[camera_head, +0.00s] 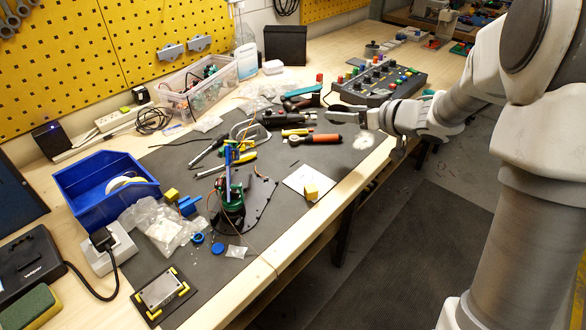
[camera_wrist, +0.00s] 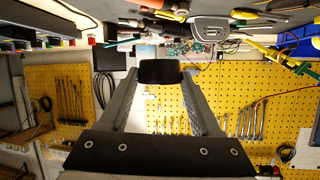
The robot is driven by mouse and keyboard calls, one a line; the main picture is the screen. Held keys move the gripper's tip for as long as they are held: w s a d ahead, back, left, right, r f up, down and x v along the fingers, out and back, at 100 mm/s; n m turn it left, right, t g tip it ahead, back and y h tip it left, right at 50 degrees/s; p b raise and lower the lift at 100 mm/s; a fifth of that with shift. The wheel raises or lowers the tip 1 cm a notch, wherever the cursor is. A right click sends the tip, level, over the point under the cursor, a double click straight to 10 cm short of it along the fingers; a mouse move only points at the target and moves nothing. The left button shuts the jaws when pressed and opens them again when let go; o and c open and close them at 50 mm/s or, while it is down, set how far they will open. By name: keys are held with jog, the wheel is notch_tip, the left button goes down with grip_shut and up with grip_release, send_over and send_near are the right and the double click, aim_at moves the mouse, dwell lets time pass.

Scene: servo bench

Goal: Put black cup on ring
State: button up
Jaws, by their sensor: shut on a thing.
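My gripper (camera_head: 348,115) reaches in from the right over the bench in the head view. In the wrist view my gripper (camera_wrist: 160,76) has its two fingers shut on the black cup (camera_wrist: 160,71), which shows as a dark rounded block between the fingertips. The cup is too small to make out clearly in the head view. A small blue ring (camera_head: 198,238) lies on the dark mat at the front left, well away from my gripper. A flat blue disc (camera_head: 218,249) lies beside it.
A servo assembly (camera_head: 233,200) with wires stands on the mat (camera_head: 268,262) behind the ring. A clear plastic bag (camera_head: 165,228) and a blue bin (camera_head: 97,187) are to the left. Tools, including an orange-handled screwdriver (camera_head: 322,138), and a control box (camera_head: 385,84) surround my gripper.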

jog(key=shift+w+a, duration=0.1)
jog(key=shift+a, duration=0.05)
jog(key=shift+a+f, duration=0.25)
jog(key=b, duration=0.5)
send_over(307, 181)
notch_tip(307, 181, down, 7)
jog(key=shift+r, duration=0.2)
jog(key=shift+f+b, duration=0.95)
jog(key=shift+f, duration=1)
jog(key=shift+f, duration=0.15)
jog(key=o, duration=1.3)
